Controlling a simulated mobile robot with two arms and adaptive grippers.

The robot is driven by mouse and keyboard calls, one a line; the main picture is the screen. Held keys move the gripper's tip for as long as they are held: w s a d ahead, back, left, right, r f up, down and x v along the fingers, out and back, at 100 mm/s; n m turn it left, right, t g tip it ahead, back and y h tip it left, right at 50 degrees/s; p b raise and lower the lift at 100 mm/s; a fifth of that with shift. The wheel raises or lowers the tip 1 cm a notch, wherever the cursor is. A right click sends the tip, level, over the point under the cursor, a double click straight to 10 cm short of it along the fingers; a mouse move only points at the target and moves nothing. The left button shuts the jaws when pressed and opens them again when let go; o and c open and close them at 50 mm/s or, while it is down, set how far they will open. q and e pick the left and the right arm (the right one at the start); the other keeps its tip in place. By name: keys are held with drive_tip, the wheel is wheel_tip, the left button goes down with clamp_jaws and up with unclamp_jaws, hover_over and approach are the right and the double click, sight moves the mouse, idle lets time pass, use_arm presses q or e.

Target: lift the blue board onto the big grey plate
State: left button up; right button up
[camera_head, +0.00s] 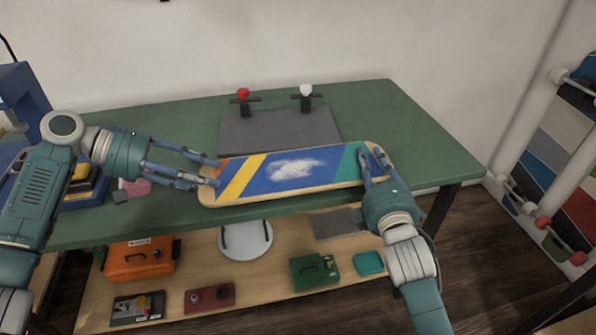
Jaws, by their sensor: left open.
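The blue board (310,178) is a long deck with rounded ends, yellow, orange and teal stripes and a white cloud-like patch. It lies across the front part of the green table, in front of the big grey plate (250,135); I cannot tell whether it touches the tabletop. My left gripper (209,173) is open at the board's left end, with its fingers spread over that end. My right gripper (372,163) has its fingers at the board's right end; whether they are closed on it is unclear.
Two small stands, one with a red wheel (243,93) and one with a white wheel (306,91), stand at the plate's back edge. The green table (420,140) is clear at the right.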

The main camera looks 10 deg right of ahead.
use_arm(q)
drive_tip(key=shift+d, duration=0.1)
use_arm(e)
drive_tip(key=shift+w, duration=0.15)
use_arm(q)
drive_tip(key=shift+c, duration=0.5)
use_arm(e)
drive_tip(key=shift+c, duration=0.5)
use_arm(q)
drive_tip(key=c, duration=0.4)
use_arm(e)
drive_tip(key=c, duration=0.4)
use_arm(q)
clamp_jaws()
use_arm(e)
clamp_jaws()
